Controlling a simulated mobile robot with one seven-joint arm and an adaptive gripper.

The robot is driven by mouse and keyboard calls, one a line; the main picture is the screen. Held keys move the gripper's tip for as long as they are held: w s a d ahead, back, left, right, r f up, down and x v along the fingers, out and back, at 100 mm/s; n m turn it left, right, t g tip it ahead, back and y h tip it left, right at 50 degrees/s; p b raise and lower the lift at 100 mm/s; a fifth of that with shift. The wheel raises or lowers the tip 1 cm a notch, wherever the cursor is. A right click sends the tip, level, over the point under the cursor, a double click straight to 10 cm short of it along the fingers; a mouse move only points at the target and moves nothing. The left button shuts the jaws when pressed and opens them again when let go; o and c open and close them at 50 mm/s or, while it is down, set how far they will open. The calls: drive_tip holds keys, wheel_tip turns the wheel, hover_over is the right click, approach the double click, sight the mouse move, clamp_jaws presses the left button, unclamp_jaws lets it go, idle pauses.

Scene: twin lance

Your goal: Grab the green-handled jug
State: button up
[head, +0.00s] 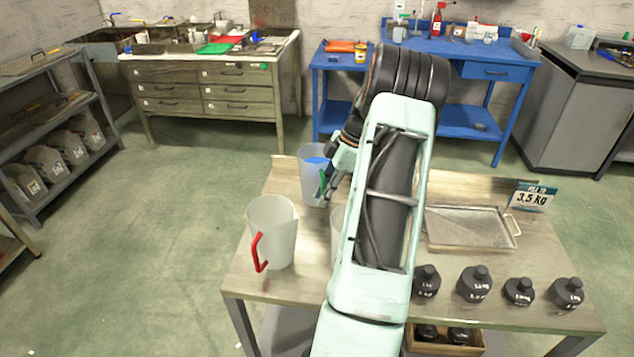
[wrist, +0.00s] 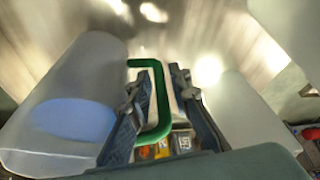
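The green-handled jug (head: 309,190) is translucent and stands upright at the back left of the workbench, with something blue inside. It fills the left side of the wrist view (wrist: 70,90). Its green handle (wrist: 140,63) reaches in between my fingers there, closer to the left finger. My gripper (head: 328,185) is beside the jug on its right. In the wrist view my gripper (wrist: 163,85) is open, with a gap between the right finger and the handle. My arm hides part of the bench.
A red-handled jug (head: 272,225) stands at the front left of the workbench (head: 455,275). Another pale vessel (head: 337,228) is mostly behind my arm. A metal tray (head: 468,229), a 3.5 kg sign (head: 532,197) and several black weights (head: 474,283) are on the right.

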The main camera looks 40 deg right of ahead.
clamp_jaws()
drive_tip(key=shift+r, duration=0.1)
idle(0.3)
drive_tip(key=shift+r, duration=0.1)
